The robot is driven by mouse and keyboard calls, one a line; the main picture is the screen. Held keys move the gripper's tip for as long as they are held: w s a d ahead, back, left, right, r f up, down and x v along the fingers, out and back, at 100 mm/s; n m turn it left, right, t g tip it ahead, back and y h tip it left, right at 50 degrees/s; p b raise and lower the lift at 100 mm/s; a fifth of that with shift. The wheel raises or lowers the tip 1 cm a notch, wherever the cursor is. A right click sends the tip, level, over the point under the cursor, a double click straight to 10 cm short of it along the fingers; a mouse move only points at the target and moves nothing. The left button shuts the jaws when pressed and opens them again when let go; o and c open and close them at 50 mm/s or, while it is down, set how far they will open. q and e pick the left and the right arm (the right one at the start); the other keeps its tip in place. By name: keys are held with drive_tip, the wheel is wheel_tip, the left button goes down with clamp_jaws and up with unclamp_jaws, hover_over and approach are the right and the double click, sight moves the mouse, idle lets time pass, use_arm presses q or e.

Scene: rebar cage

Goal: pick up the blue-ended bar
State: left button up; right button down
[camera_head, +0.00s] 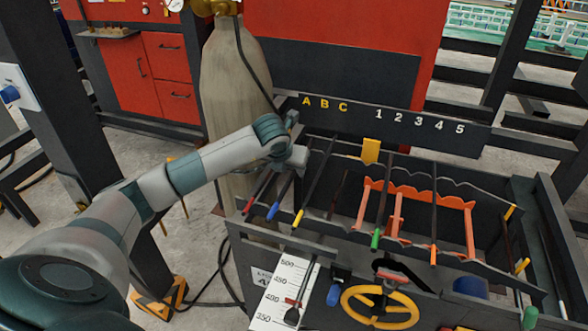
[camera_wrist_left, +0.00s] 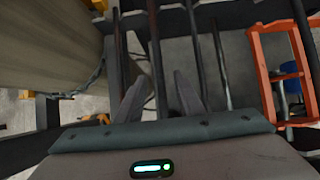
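The blue-ended bar (camera_head: 274,209) is a dark bar with a blue tip, lying in the cage rack between the red-ended bar (camera_head: 249,205) and the yellow-ended bar (camera_head: 299,216). My left gripper (camera_wrist_left: 160,98) is open over the bars, near the rack's back left. In the left wrist view a dark bar (camera_wrist_left: 156,60) runs between its two spread fingers, with a gap on each side. By its order it looks like the blue-ended one, but no coloured tip shows there. In the head view the fingertips are largely hidden by the wrist. My right gripper is out of view.
A tall gas cylinder (camera_head: 236,90) stands just left of the rack, close to my left arm. Orange frames (camera_head: 419,205) and other bars fill the rack to the right. A label board (camera_head: 390,118) stands behind. A yellow handwheel (camera_head: 379,307) is in front.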

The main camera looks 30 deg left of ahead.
use_arm(q)
drive_tip(key=shift+w+f, duration=0.15)
drive_tip(key=shift+f, duration=0.1)
clamp_jaws()
drive_tip(key=shift+r, duration=0.15)
idle(1.4)
